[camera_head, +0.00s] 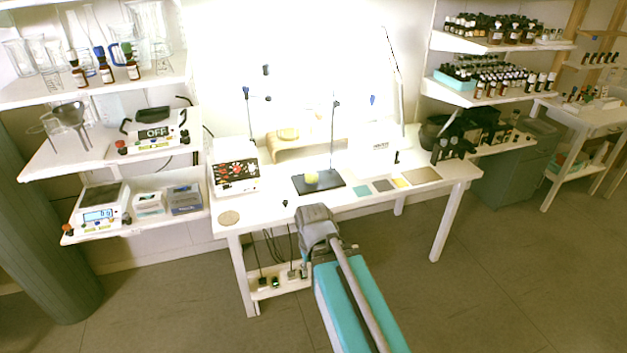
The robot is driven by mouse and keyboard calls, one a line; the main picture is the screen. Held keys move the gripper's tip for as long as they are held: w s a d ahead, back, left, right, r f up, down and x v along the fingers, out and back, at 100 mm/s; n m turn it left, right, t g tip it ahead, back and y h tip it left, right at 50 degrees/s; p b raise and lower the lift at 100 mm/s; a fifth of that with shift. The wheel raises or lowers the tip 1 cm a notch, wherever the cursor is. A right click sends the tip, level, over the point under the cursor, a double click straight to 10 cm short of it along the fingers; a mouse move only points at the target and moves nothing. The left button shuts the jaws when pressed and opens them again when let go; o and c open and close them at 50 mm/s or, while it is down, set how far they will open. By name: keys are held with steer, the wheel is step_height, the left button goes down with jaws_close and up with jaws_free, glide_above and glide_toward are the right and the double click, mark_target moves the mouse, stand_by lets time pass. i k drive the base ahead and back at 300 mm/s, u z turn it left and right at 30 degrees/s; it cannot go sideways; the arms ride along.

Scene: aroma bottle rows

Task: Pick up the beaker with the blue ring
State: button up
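Clear glassware stands on the upper left shelf (40,92). Among it, blue marks (98,51) show on or behind tall clear glass, close to a green mark. I cannot tell which vessel bears a blue ring, or whether it is a beaker. A small vessel with yellow contents (311,178) stands on a black plate on the white table; no blue ring shows on it. I cannot make out my gripper's fingers.
Brown bottles (106,72) stand at the upper shelf's front edge, before the glassware. Lower left shelves hold a funnel, scale and boxes. The white table (275,208) carries a red-and-black device (236,172) and thin stands. Bottle shelves fill the right. The floor (480,280) at right is clear.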

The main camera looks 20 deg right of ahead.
mark_target(311, 172)
steer(key=u, duration=0.4)
steer(key=i, duration=1.15)
steer(key=z, duration=0.4)
